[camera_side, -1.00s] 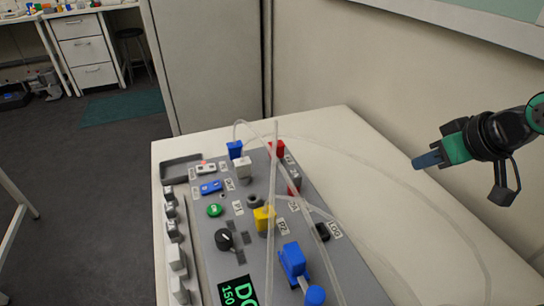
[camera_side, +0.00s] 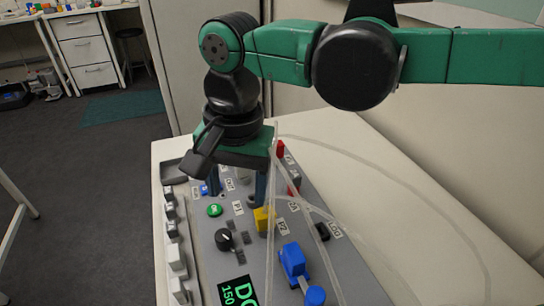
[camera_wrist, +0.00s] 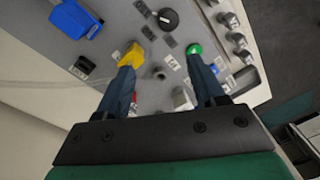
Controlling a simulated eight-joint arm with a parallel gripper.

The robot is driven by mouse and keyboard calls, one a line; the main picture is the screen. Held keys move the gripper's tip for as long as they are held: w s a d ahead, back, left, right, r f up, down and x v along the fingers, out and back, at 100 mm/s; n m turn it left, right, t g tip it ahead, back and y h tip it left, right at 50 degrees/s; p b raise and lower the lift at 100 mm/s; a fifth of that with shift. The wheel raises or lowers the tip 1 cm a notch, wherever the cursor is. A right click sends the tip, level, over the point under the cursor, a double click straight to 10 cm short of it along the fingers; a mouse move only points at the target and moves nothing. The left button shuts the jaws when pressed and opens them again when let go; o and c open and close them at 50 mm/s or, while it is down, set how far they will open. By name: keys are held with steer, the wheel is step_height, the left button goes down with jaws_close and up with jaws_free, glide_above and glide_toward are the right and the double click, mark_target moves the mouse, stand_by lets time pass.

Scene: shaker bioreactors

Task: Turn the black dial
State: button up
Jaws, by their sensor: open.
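The black dial (camera_side: 224,239) is a round knob with a white pointer mark, on the grey control panel (camera_side: 203,266) left of the yellow part. In the wrist view the black dial (camera_wrist: 168,19) is near the top centre, beyond my fingertips. My gripper (camera_side: 237,195) points down over the far half of the panel, fingers spread. In the wrist view my gripper (camera_wrist: 160,66) is open with nothing held. One finger is near the yellow part, the other near the green button. The dial is outside the fingers and appears untouched.
A green button (camera_side: 215,210), a yellow part (camera_side: 262,220) and a blue valve-like part (camera_side: 294,262) stand near the dial. Clear tubing (camera_side: 273,200) rises close to my gripper. Several grey knobs line the panel's left edge. The white table (camera_side: 440,240) is clear at right.

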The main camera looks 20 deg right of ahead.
mark_target(223, 235)
steer(key=a, duration=0.1)
steer(key=s+a+f, duration=0.1)
steer(key=shift+a+f+m, duration=0.1)
steer(key=shift+a+m, duration=0.2)
steer(key=shift+a, duration=0.05)
steer(key=shift+s+a+f+g, duration=0.1)
steer(key=shift+f+g, duration=0.2)
steer(key=shift+f, duration=2.5)
jaws_close()
